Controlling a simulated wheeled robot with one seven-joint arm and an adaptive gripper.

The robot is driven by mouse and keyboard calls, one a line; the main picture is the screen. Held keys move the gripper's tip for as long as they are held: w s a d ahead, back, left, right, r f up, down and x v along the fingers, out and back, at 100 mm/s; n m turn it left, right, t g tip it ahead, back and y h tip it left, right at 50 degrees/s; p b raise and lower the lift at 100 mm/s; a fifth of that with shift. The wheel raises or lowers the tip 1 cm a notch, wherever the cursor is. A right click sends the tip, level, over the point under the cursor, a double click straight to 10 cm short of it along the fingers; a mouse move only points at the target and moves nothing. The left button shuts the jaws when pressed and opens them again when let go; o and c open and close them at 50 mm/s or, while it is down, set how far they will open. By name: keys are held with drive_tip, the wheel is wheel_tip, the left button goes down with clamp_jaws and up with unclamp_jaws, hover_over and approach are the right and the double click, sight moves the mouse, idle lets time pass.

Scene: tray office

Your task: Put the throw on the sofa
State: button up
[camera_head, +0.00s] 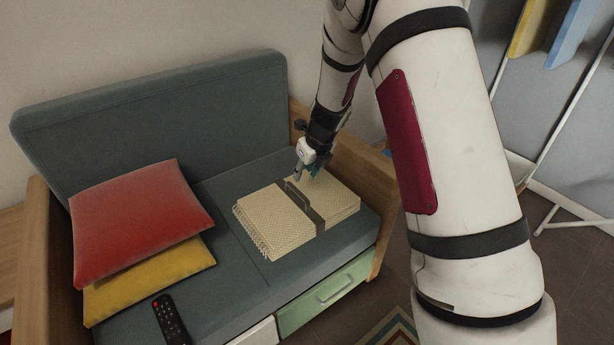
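The throw (275,219) is a folded cream textured blanket with a fringe on its left end. A dark band (308,207) with a thin handle loop goes around its middle. It lies flat on the right part of the grey-green sofa seat (236,246).
A red cushion (140,220) lies over a yellow cushion (150,280) on the left seat. A black remote (170,320) lies at the front. Wooden armrests flank the seat, the right one (365,180) near my arm. A green drawer (328,292) is below.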

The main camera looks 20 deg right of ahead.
drive_tip(key=s+a+r+n+g+y, duration=0.1)
drive_tip(key=s+a+r+n, duration=0.2)
drive_tip(key=s+r+n, duration=0.5)
drive_tip(key=s+a+r+n+g+y, duration=0.1)
drive_tip(key=s+a+r+n, duration=0.2)
drive_tip(key=s+r+n, duration=0.6)
drive_tip(key=s+d+r+n+g+h, duration=0.1)
drive_tip(key=s+n, duration=0.6)
drive_tip(key=s, duration=0.8)
drive_tip(key=s+d+r+n+g+h, duration=0.1)
drive_tip(key=s+d+r+n+h, duration=0.1)
drive_tip(key=s+n, duration=0.6)
drive_tip(key=s+d+r, duration=0.1)
drive_tip(key=s+r, duration=0.1)
drive_tip(key=s, duration=0.5)
drive_tip(key=shift+s, duration=0.35)
wheel_tip(320, 180, up, 29)
drive_tip(key=t+p, duration=0.3)
drive_tip(key=p, duration=2.4)
drive_tip(key=shift+d+t, duration=0.3)
drive_tip(key=shift+t, duration=0.1)
